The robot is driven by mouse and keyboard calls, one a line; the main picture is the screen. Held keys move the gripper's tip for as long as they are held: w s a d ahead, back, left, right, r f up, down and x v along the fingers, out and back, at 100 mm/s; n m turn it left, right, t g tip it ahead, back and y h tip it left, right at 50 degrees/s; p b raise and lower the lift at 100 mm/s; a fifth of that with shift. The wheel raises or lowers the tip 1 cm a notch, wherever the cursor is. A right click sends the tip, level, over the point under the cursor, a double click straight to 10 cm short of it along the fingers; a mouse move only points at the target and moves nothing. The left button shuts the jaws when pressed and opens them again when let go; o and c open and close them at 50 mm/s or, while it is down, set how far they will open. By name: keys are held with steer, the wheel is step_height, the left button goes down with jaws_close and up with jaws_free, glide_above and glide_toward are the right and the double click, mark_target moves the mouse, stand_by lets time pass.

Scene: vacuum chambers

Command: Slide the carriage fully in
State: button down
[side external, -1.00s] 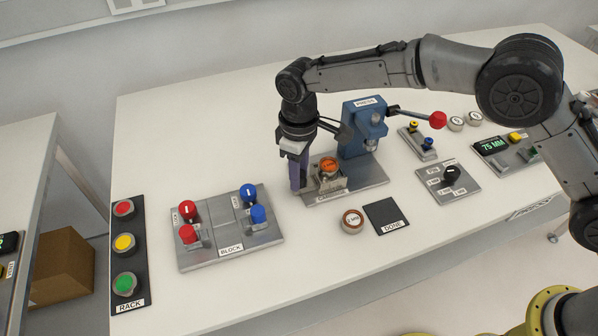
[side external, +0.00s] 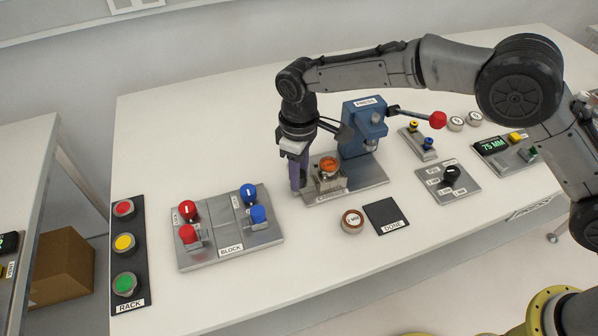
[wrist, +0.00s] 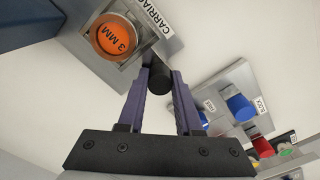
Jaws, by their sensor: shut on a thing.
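The carriage (side external: 331,181) is a grey metal block on the base plate of the blue press (side external: 357,130). It carries an orange disc (side external: 329,166), which reads "3 MM" in the wrist view (wrist: 116,36). The carriage sits in front of the press, to its left, with the disc outside the press column. My gripper (side external: 297,187) points down at the left side of the carriage. In the wrist view its purple fingers (wrist: 160,85) are shut on the black carriage handle (wrist: 160,73). The handle is hidden behind the fingers in the side view.
The press lever with a red knob (side external: 438,120) sticks out to the right. The block fixture (side external: 230,232) with red and blue knobs lies to the left. A loose disc (side external: 352,221) and the dark DONE pad (side external: 386,214) lie in front. The table behind my gripper is clear.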

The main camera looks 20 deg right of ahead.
mark_target(321, 168)
steer(key=shift+d+r, duration=0.1)
steer(key=shift+d, duration=2.25)
steer(key=c, duration=0.6)
jaws_free()
step_height(321, 168, up, 14)
steer(key=shift+f, duration=0.15)
